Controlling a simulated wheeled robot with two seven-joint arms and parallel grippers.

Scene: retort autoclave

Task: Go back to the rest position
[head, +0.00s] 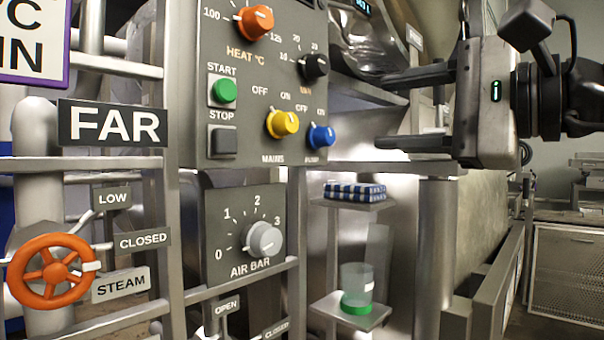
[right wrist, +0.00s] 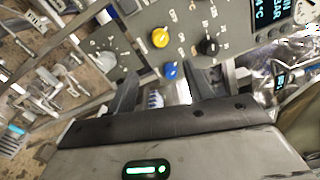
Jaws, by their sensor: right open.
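My right gripper (head: 395,108) is at the upper right of the head view, its two dark fingers pointing left and spread apart with nothing between them. It hangs in the air at the right side of the grey control panel (head: 240,150). In the right wrist view the open fingers (right wrist: 165,95) point toward the panel, with the yellow knob (right wrist: 159,37) and blue knob (right wrist: 171,71) beyond them. My left gripper is not in the head view.
An air bar dial (head: 264,240) sits below the panel. A small shelf holds a folded blue checked cloth (head: 354,191); a lower shelf holds a clear beaker with a green base (head: 357,290). An orange valve wheel (head: 50,271) is at left. Metal rails cross the left side.

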